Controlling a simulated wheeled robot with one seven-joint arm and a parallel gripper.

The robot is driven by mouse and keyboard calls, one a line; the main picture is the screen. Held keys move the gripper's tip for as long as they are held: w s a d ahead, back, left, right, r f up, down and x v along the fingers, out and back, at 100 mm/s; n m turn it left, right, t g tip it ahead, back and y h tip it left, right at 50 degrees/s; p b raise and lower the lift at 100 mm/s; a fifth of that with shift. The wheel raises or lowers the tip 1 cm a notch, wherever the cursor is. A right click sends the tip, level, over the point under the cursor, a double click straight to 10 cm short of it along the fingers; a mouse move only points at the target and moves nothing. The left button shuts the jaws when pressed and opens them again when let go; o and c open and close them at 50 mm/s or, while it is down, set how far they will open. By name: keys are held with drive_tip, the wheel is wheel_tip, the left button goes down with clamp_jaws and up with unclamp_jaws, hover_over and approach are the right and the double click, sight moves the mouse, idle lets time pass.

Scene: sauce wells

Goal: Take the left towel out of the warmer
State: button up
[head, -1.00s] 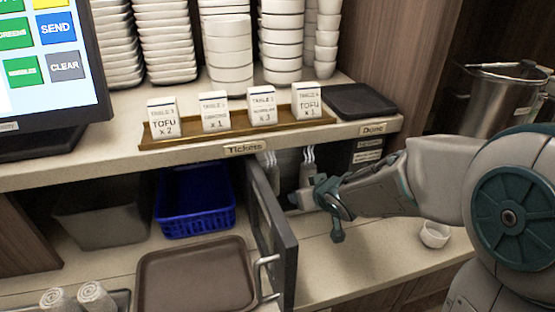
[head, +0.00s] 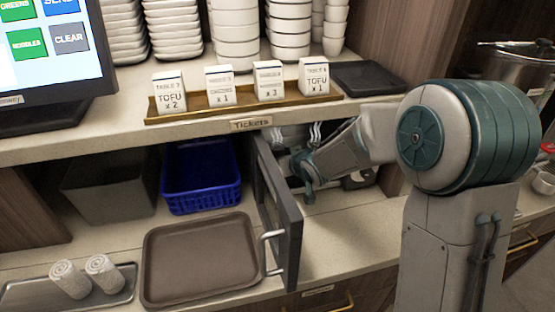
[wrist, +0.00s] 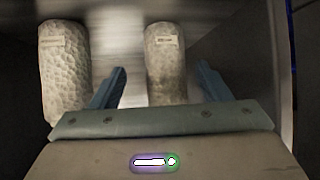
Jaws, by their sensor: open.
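In the wrist view two pale rolled towels with small tags lie side by side in the warmer: a left towel (wrist: 65,75) and a right towel (wrist: 165,50). My gripper (wrist: 162,72) is open, with the right towel between its two fingers. The left towel is outside the left finger, apart from it. In the head view my gripper (head: 307,172) is at the warmer's opening, behind the open dark door (head: 281,220). The towels inside are hidden from the head view.
The shelf carrying a ticket rail (head: 240,109) overhangs the warmer. A brown tray (head: 200,262), a blue basket (head: 203,200) and a metal tray (head: 15,298) with two rolled towels (head: 86,277) are left of the door. Bare counter lies right of the door.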

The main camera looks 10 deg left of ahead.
drive_tip(key=x, duration=0.3)
drive_tip(key=shift+s+a+f, duration=0.1)
drive_tip(key=shift+a+f, duration=0.1)
drive_tip(key=shift+a, duration=0.15)
drive_tip(key=shift+w+a+f, duration=0.25)
drive_tip(key=shift+w+f, duration=0.05)
drive_tip(key=shift+w, duration=0.1)
drive_tip(key=c, duration=1.1)
